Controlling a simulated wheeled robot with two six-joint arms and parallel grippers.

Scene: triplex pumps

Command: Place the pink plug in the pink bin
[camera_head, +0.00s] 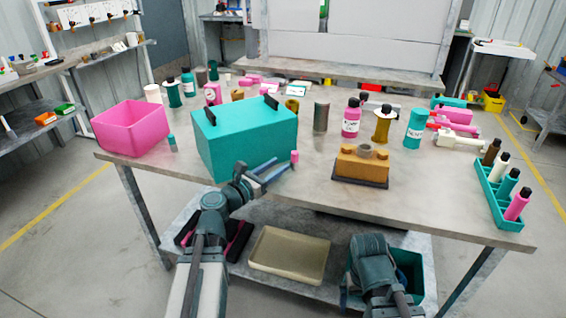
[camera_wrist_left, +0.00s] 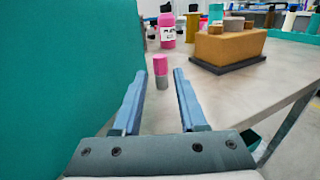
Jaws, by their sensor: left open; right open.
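The pink plug (camera_head: 295,156) is a small upright cylinder, pink on top and grey below, on the table near its front edge, right of the teal box. In the left wrist view the plug (camera_wrist_left: 161,72) shows between and beyond my fingertips. My left gripper (camera_head: 277,168) is open and empty, with its fingers pointing at the plug; in the left wrist view it (camera_wrist_left: 160,82) lines up with it. The pink bin (camera_head: 130,128) stands at the table's left end, its inside only partly visible. My right arm is low in front of the table; its fingers cannot be made out.
A large teal box (camera_head: 245,140) stands between the bin and the plug, close beside my left gripper. An orange-brown block (camera_head: 361,166) on a dark base sits right of the plug. Bottles stand behind, and a teal rack (camera_head: 497,205) is at the right end.

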